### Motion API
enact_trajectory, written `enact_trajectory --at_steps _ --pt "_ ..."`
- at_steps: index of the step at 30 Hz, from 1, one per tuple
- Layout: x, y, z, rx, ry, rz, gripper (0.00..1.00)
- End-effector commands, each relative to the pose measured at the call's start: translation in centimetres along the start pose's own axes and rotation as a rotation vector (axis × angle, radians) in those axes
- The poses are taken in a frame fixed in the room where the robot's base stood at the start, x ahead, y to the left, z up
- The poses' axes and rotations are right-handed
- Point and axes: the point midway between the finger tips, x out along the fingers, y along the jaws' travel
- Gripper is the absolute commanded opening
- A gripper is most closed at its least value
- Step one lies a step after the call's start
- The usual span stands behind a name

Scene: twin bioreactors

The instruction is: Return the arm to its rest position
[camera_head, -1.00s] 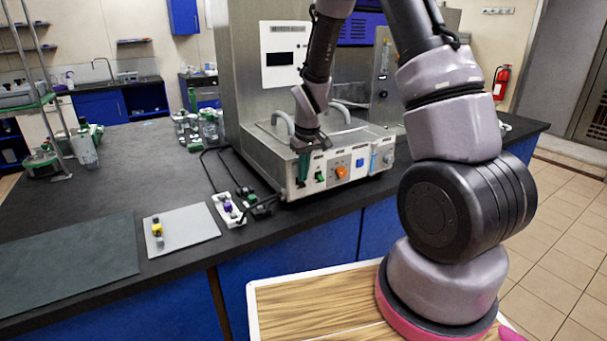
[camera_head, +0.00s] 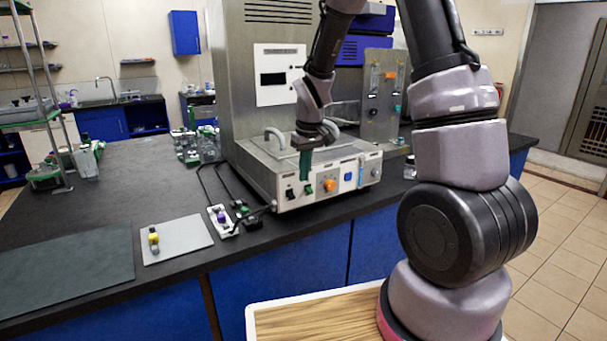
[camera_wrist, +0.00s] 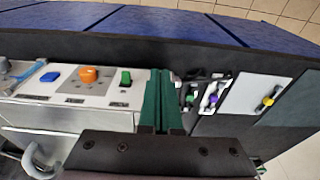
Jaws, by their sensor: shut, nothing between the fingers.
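My gripper (camera_head: 305,165) has green fingers pointing down in front of the control panel of the metal bioreactor unit (camera_head: 262,170). The wrist view shows the two green fingers (camera_wrist: 158,100) pressed together with nothing between them. In that view they overlap the panel's end, next to a green switch (camera_wrist: 125,78) and an orange knob (camera_wrist: 88,74). I cannot tell whether the fingertips touch the panel. My arm reaches up from its base and bends over toward the unit.
A white holder with a purple-topped item (camera_head: 221,217) and black cables lie left of the unit. A grey plate (camera_head: 185,237) bears a small yellow-topped item (camera_head: 153,240). A dark mat (camera_head: 65,270) covers the bench's left front. Glassware (camera_head: 195,145) stands behind. Space above the front bench is clear.

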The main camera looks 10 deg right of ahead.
Motion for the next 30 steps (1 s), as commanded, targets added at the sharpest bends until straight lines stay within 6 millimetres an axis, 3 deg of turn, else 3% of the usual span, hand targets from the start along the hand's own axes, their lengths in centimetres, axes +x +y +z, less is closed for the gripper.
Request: enact_trajectory --at_steps 5,11,15,21,25,30 --pt "-2.2 0.3 0.2 0.034 0.027 -0.001 0.00" --pt "-10.3 1.1 2.3 0.175 0.125 -0.012 0.00" --pt "-16.0 1.2 5.0 0.290 0.201 -0.031 0.00" --pt "-22.6 0.8 10.0 0.444 0.310 -0.066 0.00" --pt "-25.7 0.1 13.4 0.534 0.378 -0.095 0.00" --pt "-28.0 -0.8 16.9 0.620 0.442 -0.127 0.00"
